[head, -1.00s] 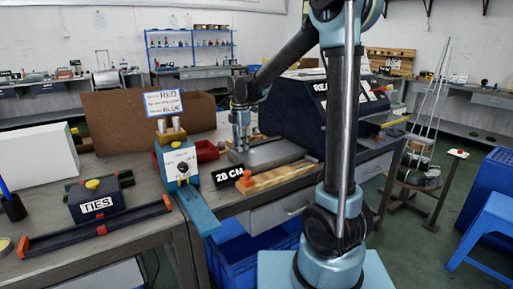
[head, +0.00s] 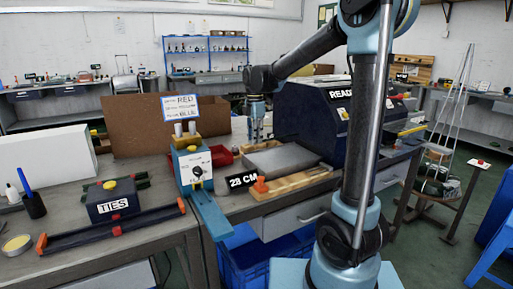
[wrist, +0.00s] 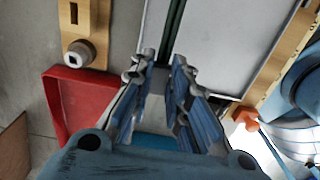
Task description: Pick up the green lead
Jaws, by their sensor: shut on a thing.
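My gripper (wrist: 164,60) points away from the camera in the wrist view, its blue-padded fingers close together. A narrow dark green strip, which looks like the green lead (wrist: 174,28), runs from the top edge down between the fingertips, and the fingers are shut on it. The lead's far end is out of the wrist view. In the head view my gripper (head: 257,140) is above the bench, behind the left end of the grey plate (head: 282,158). The lead is too small to make out there.
A red tray (wrist: 58,98) lies left of the fingers; a pale panel (wrist: 222,35) lies right. In the head view, a dark blue machine (head: 308,118) stands right of my gripper, a brown board (head: 135,128) behind left, and a blue-based tester (head: 195,170) in front left.

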